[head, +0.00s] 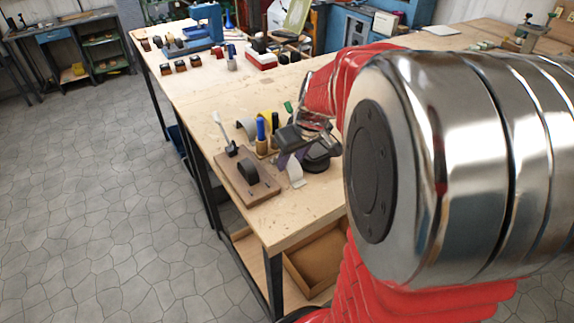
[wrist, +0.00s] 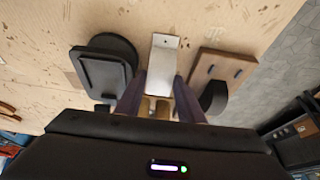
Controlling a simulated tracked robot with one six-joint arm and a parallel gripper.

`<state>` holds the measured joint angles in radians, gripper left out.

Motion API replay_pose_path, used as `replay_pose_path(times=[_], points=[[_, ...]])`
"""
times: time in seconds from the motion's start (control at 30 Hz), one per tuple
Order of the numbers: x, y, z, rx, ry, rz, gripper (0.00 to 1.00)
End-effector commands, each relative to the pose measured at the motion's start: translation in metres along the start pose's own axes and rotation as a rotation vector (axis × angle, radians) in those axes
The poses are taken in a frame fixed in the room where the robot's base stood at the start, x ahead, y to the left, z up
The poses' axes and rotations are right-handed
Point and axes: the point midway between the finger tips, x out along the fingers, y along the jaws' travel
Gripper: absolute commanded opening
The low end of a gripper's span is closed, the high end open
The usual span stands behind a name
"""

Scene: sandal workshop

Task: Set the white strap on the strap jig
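The white strap (wrist: 164,58) lies between my fingers in the wrist view, its far end with a small hole pointing away from me. It also shows below my gripper in the head view (head: 296,174). My gripper (wrist: 161,80) has its purple fingers close against both sides of the strap and looks shut on it. In the head view my gripper (head: 290,160) is right of the strap jig (head: 232,182), a brown wooden board with a black rounded form (head: 248,172). The jig board also shows right of the strap in the wrist view (wrist: 214,63).
A black rounded holder (wrist: 103,68) stands left of the strap in the wrist view. Blue-handled tools (head: 261,132), a tape roll (head: 245,127) and a white-handled brush (head: 221,128) stand behind the jig. The bench top (head: 295,215) in front is bare up to its edge.

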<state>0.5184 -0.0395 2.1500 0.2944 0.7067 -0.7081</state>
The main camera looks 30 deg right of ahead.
Motion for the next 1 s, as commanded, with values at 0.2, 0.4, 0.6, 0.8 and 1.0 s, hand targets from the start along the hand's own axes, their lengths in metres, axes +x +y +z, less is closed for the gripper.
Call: replay_pose_path(times=[0.2, 0.4, 0.6, 0.8, 1.0], points=[[0.0, 0.0, 0.0, 0.0, 0.0, 0.0, 0.19], [0.0, 0.0, 0.0, 0.0, 0.0, 0.0, 0.06], [-0.002, 0.0, -0.001, 0.0, 0.001, 0.0, 0.06], [-0.016, 0.0, -0.007, -0.001, 0.003, 0.002, 0.06], [-0.048, 0.0, -0.021, -0.001, 0.004, 0.002, 0.06]])
